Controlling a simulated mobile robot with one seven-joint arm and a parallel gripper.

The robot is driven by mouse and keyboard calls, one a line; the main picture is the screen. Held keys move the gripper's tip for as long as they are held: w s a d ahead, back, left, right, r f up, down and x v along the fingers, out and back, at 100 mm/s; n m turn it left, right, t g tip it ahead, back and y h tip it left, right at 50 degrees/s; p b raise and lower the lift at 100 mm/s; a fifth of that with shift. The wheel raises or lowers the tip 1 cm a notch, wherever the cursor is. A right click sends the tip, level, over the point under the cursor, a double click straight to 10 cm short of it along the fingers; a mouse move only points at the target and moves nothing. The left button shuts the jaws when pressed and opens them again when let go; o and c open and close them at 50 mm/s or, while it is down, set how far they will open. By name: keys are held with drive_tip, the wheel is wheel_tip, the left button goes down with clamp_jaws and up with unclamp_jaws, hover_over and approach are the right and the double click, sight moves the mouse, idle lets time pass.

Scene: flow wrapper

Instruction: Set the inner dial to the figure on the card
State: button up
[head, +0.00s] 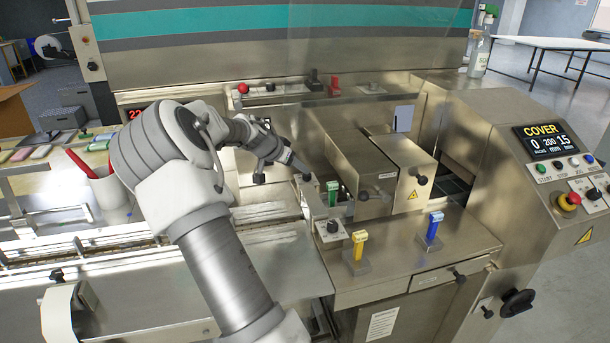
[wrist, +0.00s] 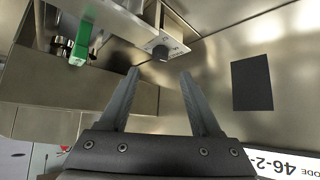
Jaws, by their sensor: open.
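A small dark dial knob (wrist: 160,52) on a pale marked plate shows in the wrist view, beyond and between my fingertips. Its setting is too small to read. I cannot tell whether it is the dark knob on a pale plate (head: 333,227) at the front of the machine deck in the head view. My gripper (wrist: 160,75) is open and empty, apart from the dial. In the head view my gripper (head: 281,172) is over the left part of the machine, partly hidden by my arm. A pale card-like rectangle (head: 403,118) stands behind the steel housings; no figure is legible on it.
A green-handled lever (wrist: 80,45) is left of the dial in the wrist view. A black rectangle (wrist: 252,82) is on the steel wall. Yellow (head: 358,243) and blue (head: 434,228) levers stand on the deck. The display (head: 545,140) reads COVER. Steel housings (head: 365,155) stand right of my gripper.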

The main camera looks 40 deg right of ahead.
sight(307, 177)
drive_tip(key=x, duration=0.7)
drive_tip(key=shift+d+f, duration=0.15)
drive_tip(key=shift+d, duration=0.1)
clamp_jaws()
